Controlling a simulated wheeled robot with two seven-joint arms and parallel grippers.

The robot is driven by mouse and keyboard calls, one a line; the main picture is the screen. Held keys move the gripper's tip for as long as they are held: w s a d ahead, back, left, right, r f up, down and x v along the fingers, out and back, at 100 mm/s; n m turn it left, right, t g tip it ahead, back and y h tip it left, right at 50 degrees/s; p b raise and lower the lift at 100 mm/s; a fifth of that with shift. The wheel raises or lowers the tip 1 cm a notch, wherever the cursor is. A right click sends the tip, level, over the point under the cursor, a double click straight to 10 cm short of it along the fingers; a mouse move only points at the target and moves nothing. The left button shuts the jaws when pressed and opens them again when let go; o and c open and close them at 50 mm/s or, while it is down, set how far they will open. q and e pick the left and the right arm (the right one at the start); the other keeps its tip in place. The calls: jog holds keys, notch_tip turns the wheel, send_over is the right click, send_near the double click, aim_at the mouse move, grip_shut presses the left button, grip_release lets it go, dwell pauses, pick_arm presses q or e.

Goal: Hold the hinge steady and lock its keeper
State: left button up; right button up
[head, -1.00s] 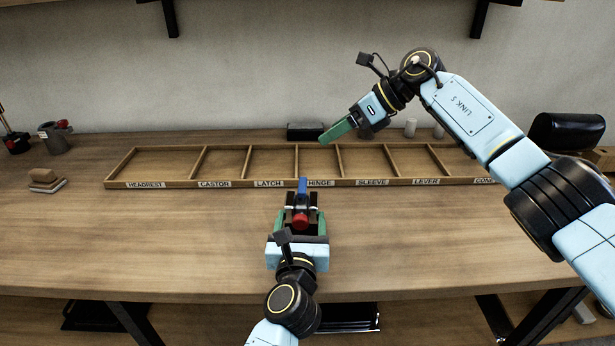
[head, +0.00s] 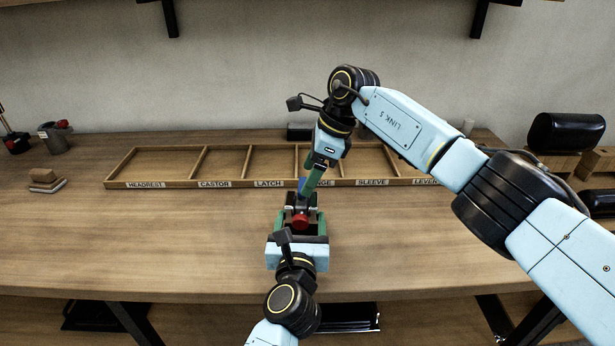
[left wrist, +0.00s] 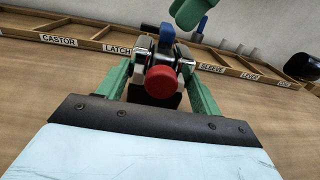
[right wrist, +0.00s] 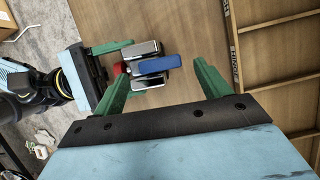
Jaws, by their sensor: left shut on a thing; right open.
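The hinge (head: 291,206) is a small metal block with a red knob (head: 300,221) facing me and a blue keeper (right wrist: 155,66) on top. My left gripper (head: 301,210) is shut on the hinge and holds it above the bench in front of the tray; the left wrist view shows the red knob (left wrist: 161,82) between its green fingers. My right gripper (head: 309,182) is open and points down just above the hinge. In the right wrist view, the blue keeper lies between its spread fingers, apart from them. In the head view, its fingers partly hide the keeper.
A wooden tray (head: 207,184) with labelled compartments lies behind the hinge; my right arm covers part of it. Wooden blocks (head: 46,183) and a grey cup (head: 55,138) are at the left. A black cushion (head: 566,134) is at the far right. The bench's left front is clear.

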pick_arm(q)
jog(key=shift+r, duration=0.1)
pick_arm(e)
jog(key=shift+x, duration=0.9)
jog(key=c, duration=1)
jog(key=shift+o, duration=0.2)
